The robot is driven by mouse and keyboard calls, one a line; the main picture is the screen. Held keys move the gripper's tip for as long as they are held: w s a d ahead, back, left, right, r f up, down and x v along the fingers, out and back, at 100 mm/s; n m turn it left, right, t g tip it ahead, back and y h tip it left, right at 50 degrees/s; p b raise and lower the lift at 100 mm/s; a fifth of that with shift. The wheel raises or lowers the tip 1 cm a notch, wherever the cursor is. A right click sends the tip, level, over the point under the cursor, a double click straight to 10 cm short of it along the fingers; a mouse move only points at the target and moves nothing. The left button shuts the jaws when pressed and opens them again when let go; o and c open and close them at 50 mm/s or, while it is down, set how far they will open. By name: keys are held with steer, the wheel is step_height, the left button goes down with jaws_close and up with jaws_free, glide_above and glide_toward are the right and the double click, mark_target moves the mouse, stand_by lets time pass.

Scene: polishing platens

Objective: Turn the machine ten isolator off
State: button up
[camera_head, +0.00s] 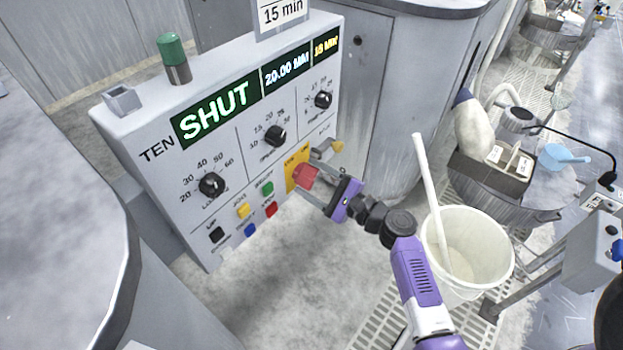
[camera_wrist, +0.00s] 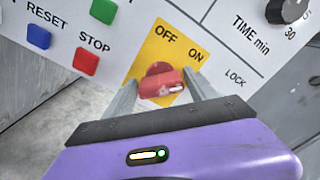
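The machine ten panel (camera_head: 225,120) is a white box marked TEN, with a display (camera_head: 215,108) reading SHUT. Its isolator is a red rotary handle (camera_head: 305,175) on a yellow plate at the panel's lower right. In the wrist view the red handle (camera_wrist: 163,84) sits below the OFF and ON labels, its white mark pointing right, toward the ON side. My gripper (camera_wrist: 163,92) has its two fingers apart, one on each side of the handle. The head view shows my gripper (camera_head: 308,183) at the panel face. I cannot tell whether the fingers touch the handle.
RESET (camera_wrist: 38,37) and STOP (camera_wrist: 86,61) buttons lie left of the isolator, and a time knob (camera_wrist: 287,10) is at upper right. A padlock-like fitting (camera_head: 325,148) is beside the plate. A white bucket (camera_head: 490,250) stands right of my arm.

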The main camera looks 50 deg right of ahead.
steer(key=c, duration=1)
steer(key=shift+f+n+b, duration=0.1)
steer(key=shift+n+b, duration=0.2)
steer(key=shift+b, duration=0.05)
steer(key=n+b, duration=0.3)
steer(key=shift+a+f+n+b, duration=0.1)
steer(key=shift+f+n+b, duration=0.2)
steer(key=shift+n, duration=0.1)
steer(key=n+b, duration=1)
steer(key=shift+f+n, duration=0.15)
steer(key=shift+n, duration=0.15)
steer(key=shift+n+b, duration=1.2)
steer(key=shift+n, duration=0.2)
